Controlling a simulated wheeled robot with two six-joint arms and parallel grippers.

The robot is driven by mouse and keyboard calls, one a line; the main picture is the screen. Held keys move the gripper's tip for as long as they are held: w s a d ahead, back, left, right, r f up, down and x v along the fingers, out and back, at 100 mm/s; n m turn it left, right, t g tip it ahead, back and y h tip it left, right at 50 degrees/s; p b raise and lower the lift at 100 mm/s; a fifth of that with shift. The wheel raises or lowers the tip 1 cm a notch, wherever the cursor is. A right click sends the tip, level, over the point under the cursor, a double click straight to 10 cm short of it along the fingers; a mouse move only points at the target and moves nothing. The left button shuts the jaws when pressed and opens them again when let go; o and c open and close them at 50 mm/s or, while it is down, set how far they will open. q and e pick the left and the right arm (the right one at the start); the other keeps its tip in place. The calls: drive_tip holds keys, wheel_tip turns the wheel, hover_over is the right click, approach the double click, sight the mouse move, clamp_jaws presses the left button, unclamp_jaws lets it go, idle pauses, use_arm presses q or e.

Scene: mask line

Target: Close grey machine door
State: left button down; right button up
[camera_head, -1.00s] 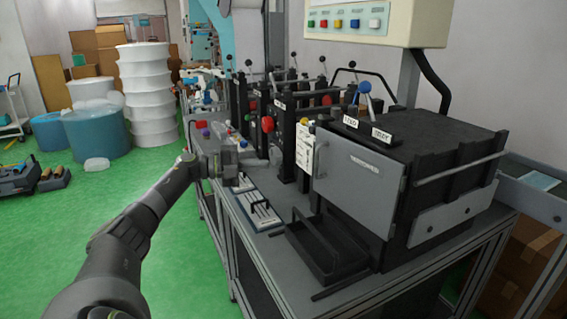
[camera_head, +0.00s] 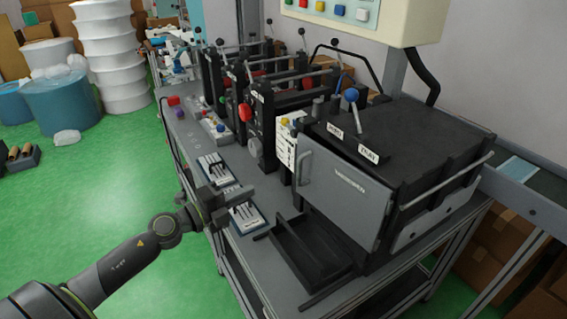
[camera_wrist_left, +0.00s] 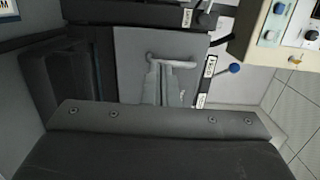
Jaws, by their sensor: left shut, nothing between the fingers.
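The grey machine door (camera_head: 345,190) is a flat panel with a label and a vertical handle (camera_head: 304,168) near its left edge. It stands at the front of the black machine (camera_head: 410,140). Its right edge shows apart from the dark body, but how wide the gap is I cannot tell. My left gripper (camera_head: 243,194) is shut and empty, left of the door and apart from it, above the small trays. In the left wrist view the door (camera_wrist_left: 128,70) and its handle (camera_wrist_left: 172,62) lie ahead of the shut fingers (camera_wrist_left: 161,85). My right gripper is not in view.
A black open tray (camera_head: 310,255) sits on the bench below the door. Small trays of white parts (camera_head: 247,217) lie along the bench's left edge. More black machines with levers (camera_head: 265,105) stand behind. A control box (camera_head: 350,15) hangs above.

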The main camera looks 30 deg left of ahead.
use_arm(q)
drive_tip(key=p+x, duration=0.3)
drive_tip(key=x, duration=1.1)
drive_tip(key=shift+p, duration=0.4)
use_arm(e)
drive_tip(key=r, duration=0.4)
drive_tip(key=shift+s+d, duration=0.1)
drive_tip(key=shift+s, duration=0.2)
use_arm(q)
drive_tip(key=shift+s, duration=0.1)
drive_tip(key=w+m+h+b, duration=0.1)
drive_tip(key=b, duration=0.1)
drive_tip(key=w+d+m+g+h+b, duration=0.1)
drive_tip(key=w, duration=0.1)
drive_tip(key=shift+w+f+h+b, duration=0.15)
drive_tip(key=shift+f+h+b, duration=0.15)
drive_tip(key=shift+b, duration=0.1)
drive_tip(key=shift+r+g+h, duration=0.3)
drive_tip(key=shift+r+g, duration=0.05)
drive_tip(key=shift+g, duration=0.05)
drive_tip(key=shift+r, duration=0.15)
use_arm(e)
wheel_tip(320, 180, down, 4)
